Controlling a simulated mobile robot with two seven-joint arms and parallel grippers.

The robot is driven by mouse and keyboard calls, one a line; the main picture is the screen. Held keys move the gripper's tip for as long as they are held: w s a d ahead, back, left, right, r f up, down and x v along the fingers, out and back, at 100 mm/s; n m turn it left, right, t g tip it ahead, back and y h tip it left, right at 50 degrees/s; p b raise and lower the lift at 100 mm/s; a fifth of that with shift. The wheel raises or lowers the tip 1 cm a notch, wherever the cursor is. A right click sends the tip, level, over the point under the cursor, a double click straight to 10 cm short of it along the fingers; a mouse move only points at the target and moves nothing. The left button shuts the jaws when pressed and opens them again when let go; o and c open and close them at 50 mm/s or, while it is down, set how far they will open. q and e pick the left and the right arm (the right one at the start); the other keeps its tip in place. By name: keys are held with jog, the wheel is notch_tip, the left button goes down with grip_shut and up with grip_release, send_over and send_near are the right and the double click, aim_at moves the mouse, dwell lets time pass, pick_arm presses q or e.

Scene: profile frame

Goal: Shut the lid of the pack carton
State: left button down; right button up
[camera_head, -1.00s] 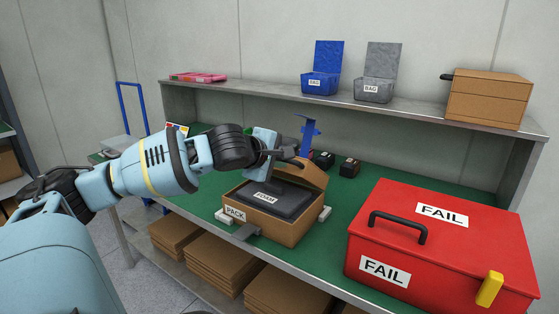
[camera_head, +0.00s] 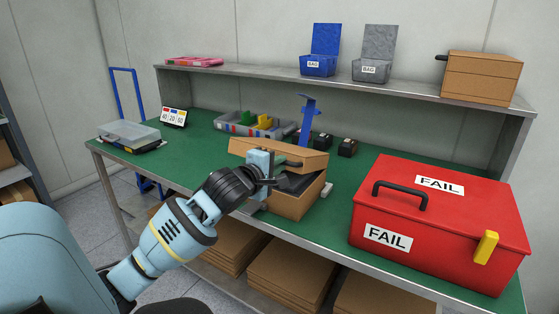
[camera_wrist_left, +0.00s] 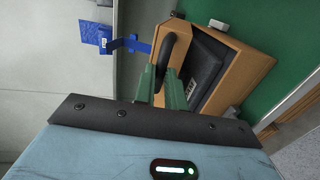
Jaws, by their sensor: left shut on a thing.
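The pack carton (camera_head: 297,206) is a brown box near the front edge of the green table. Its lid (camera_head: 308,158) is partly lowered, tilted above the box with a gap at the front and right. Dark foam (camera_head: 298,183) shows in the gap, and also in the left wrist view (camera_wrist_left: 208,68). The lid has a black handle (camera_wrist_left: 170,52). My left gripper (camera_head: 273,165) is at the lid's front; in the left wrist view its green fingers (camera_wrist_left: 168,82) are shut on the handle. My arm hides the carton's front left. My right gripper is not in view.
A large red FAIL box (camera_head: 440,225) stands close on the right. Behind the carton are a divided bin (camera_head: 255,125), a blue stand (camera_head: 306,118) and small black items (camera_head: 347,147). A clear-lidded tray (camera_head: 130,135) sits at the table's left. The green table (camera_head: 195,160) is free left of the carton.

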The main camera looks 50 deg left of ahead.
pick_arm(q)
notch_tip(320, 180, down, 9)
jog(key=s+t+y+b, duration=0.1)
jog(key=s+t+b, duration=0.1)
jog(key=b, duration=0.2)
jog(key=shift+s+d, duration=0.15)
jog(key=shift+d, duration=0.25)
jog(key=c, duration=1.5)
grip_release()
jog(key=shift+r, duration=0.15)
jog(key=shift+o, duration=0.2)
jog(key=shift+t, duration=0.3)
jog(key=v, duration=0.7)
jog(key=shift+s, duration=0.4)
